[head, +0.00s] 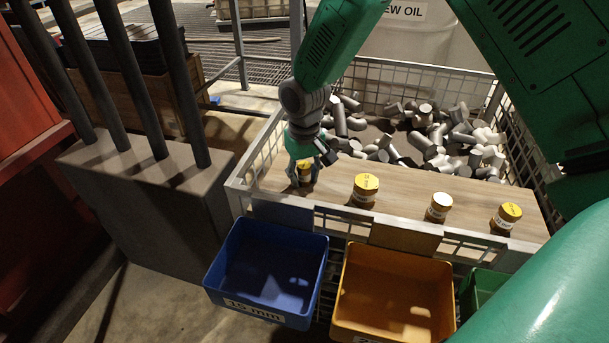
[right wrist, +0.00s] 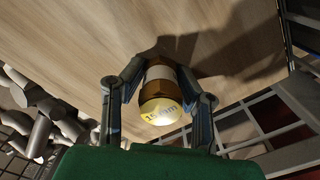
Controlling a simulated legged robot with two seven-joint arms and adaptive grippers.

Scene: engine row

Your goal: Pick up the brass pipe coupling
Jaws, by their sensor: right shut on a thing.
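A brass pipe coupling (head: 306,175) with a yellow cap stands at the left end of the wooden board (head: 400,200). In the right wrist view the coupling (right wrist: 162,90) shows a white band and a yellow face that seems to read 15 mm. My right gripper (head: 303,179) is shut on it, with one finger on each side in the right wrist view (right wrist: 160,88). The coupling is at or very near the board; I cannot tell if it touches. Three more couplings stand to its right, the nearest a yellow-capped one (head: 364,190). My left gripper is not in view.
A wire basket rim (head: 235,190) surrounds the board. Grey metal pieces (head: 440,135) are heaped behind it. A blue bin (head: 268,270) marked 15 mm, a yellow bin (head: 395,295) and a green bin (head: 482,290) hang in front. Dark posts (head: 180,80) stand at left.

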